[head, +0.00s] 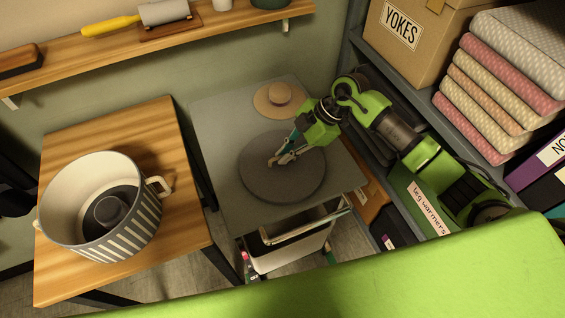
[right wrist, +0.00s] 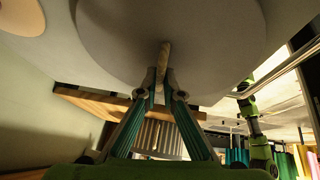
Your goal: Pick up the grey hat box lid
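The grey hat box lid (head: 262,183) is a wide, dark grey disc lying flat on a grey table top (head: 225,190). It fills the upper middle of the right wrist view (right wrist: 215,45). A thin tan handle (right wrist: 165,57) stands at its middle. My right gripper (head: 274,160) reaches in from the right over the lid's middle. In the right wrist view its fingertips (right wrist: 163,82) are close together with the handle between them, seemingly touching both sides. The lid appears to rest on the table. My left gripper is not in view.
A striped pot (head: 125,228) stands on the wooden table (head: 160,125) at left. A shelf with a box (head: 425,42) and folded cloths (head: 475,95) borders the right. A wooden wall shelf (head: 215,30) is behind.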

